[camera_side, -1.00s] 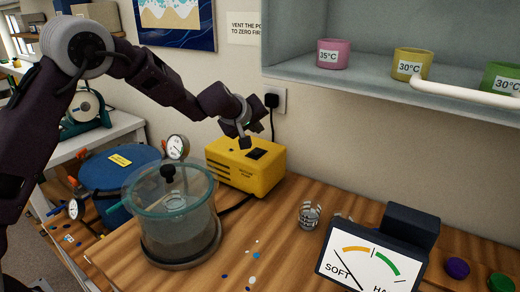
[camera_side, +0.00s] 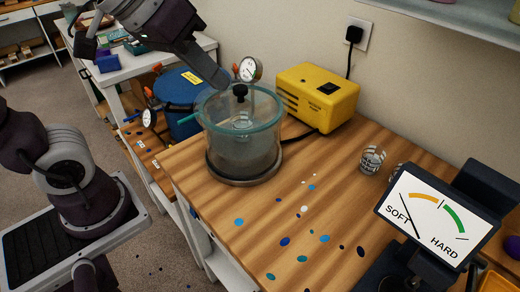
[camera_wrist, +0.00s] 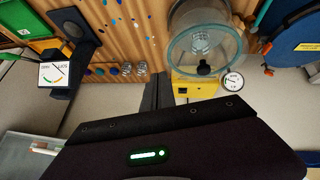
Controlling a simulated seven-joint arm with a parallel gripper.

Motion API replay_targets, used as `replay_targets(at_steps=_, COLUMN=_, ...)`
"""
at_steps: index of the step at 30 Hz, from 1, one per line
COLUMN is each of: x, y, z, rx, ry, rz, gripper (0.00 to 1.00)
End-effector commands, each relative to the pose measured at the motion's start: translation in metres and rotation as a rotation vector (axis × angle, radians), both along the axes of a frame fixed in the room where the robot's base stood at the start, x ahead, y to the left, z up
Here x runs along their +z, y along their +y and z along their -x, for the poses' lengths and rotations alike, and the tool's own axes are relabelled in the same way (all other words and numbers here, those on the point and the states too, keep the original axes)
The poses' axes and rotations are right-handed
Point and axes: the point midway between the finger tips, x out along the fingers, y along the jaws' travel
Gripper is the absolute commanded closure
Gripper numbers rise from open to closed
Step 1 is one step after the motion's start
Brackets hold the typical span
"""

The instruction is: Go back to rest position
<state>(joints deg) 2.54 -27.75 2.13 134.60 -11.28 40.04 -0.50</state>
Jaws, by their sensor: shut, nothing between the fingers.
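My gripper (camera_wrist: 157,78) shows in the wrist view as two dark fingers together, with nothing between them. In that view it lies beside the clear vacuum chamber (camera_wrist: 178,52) and apart from it.
A yellow pump (camera_side: 318,95) stands behind the chamber, and a blue tank (camera_side: 180,90) is at its left. Coloured spots dot the bench front. A shelf (camera_side: 470,8) overhangs at the top right.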

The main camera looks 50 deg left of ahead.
Motion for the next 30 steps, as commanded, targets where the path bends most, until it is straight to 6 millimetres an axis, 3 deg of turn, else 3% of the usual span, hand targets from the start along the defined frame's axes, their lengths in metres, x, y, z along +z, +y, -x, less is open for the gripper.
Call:
replay_targets(at_steps=1, x=-0.010, y=0.008, z=0.031, rx=-0.024, ry=0.015, rz=-0.058, gripper=1.00)
replay_targets(at_steps=3, x=-0.025, y=0.018, z=0.064, rx=-0.047, ry=0.047, rz=-0.133, gripper=1.00)
replay_targets(at_steps=7, x=-0.040, y=0.030, z=0.092, rx=-0.061, ry=0.081, rz=-0.203, gripper=1.00)
replay_targets(at_steps=30, x=-0.041, y=0.030, z=0.094, rx=-0.062, ry=0.084, rz=-0.208, gripper=1.00)
